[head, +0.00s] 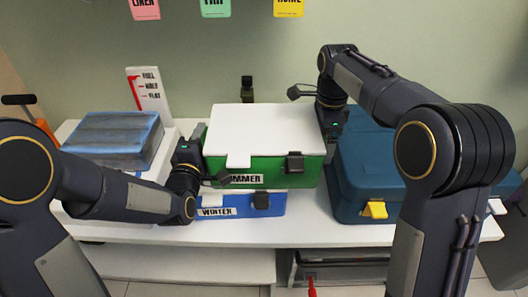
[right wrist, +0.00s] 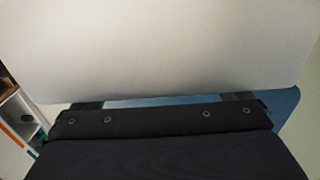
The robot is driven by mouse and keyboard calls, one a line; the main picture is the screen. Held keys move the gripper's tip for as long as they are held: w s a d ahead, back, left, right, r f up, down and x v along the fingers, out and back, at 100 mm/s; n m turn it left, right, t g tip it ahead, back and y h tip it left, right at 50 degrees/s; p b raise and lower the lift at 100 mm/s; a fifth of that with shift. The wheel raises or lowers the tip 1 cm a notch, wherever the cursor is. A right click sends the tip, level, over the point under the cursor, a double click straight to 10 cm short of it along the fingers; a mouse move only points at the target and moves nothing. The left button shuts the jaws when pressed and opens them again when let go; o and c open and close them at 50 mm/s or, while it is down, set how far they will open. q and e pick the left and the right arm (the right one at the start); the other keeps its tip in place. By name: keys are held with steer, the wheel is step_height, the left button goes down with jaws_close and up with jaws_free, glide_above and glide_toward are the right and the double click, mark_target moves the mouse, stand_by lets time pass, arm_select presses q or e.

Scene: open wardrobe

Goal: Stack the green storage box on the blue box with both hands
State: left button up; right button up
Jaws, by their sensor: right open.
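The green storage box (head: 270,167) has a white lid and a partly hidden label ending in "MMER". It is above the blue box (head: 240,205), labelled "WINTER", and extends past it to the right. I cannot tell whether it rests on the blue box or hangs just above it. My left gripper (head: 214,180) is at the green box's left front corner, in front of its label; its jaw opening is unclear. My right gripper (head: 331,122) is open at the green box's right side, its fingertips mostly hidden. The white lid (right wrist: 165,50) fills much of the right wrist view.
A large teal case (head: 365,165) with a yellow latch stands close on the right. A grey-blue bin (head: 115,140) is on the left, before a white sign (head: 150,92). The white shelf (head: 310,230) has a clear front strip. A lower shelf lies beneath.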

arm_select(q)
steer(key=shift+c, duration=0.5)
arm_select(e)
steer(key=shift+c, duration=0.5)
arm_select(q)
jaws_close()
arm_select(e)
steer(key=c, duration=1.4)
steer(key=shift+r, duration=0.1)
arm_select(q)
steer(key=shift+r, duration=0.1)
